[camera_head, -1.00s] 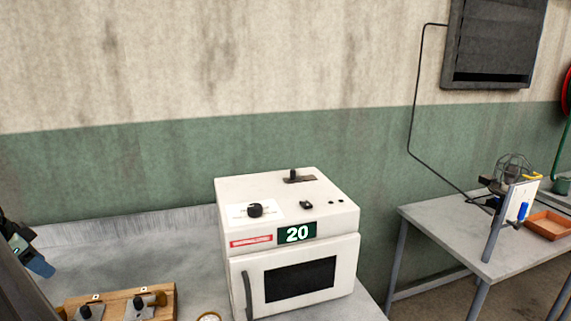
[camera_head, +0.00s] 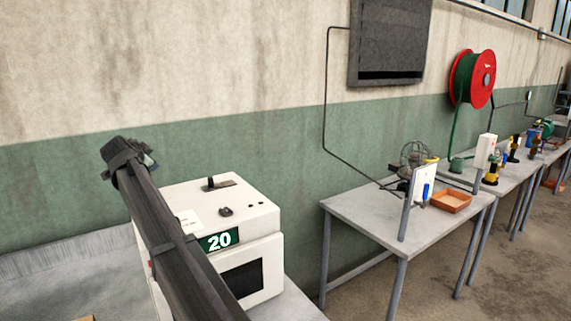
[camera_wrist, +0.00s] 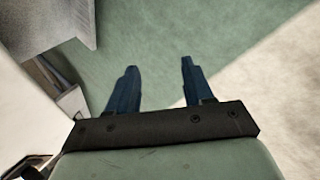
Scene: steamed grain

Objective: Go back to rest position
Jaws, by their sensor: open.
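My gripper (camera_wrist: 158,75) shows in the wrist view with two dark blue fingers spread apart and nothing between them. The green and cream wall fills the view beyond it. In the head view my dark arm crosses in front of the white oven-like machine (camera_head: 262,250), which has a knob and lever on top and a green "20" display (camera_head: 219,240). The fingertips cannot be made out in the head view. My arm hides the left part of the machine's front.
The machine stands on a grey bench (camera_head: 60,270). To the right is a grey table (camera_head: 375,215) with a wire-caged device (camera_head: 415,158) and an orange tray (camera_head: 450,202). A red hose reel (camera_head: 471,78) hangs on the wall. Bare floor lies at lower right.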

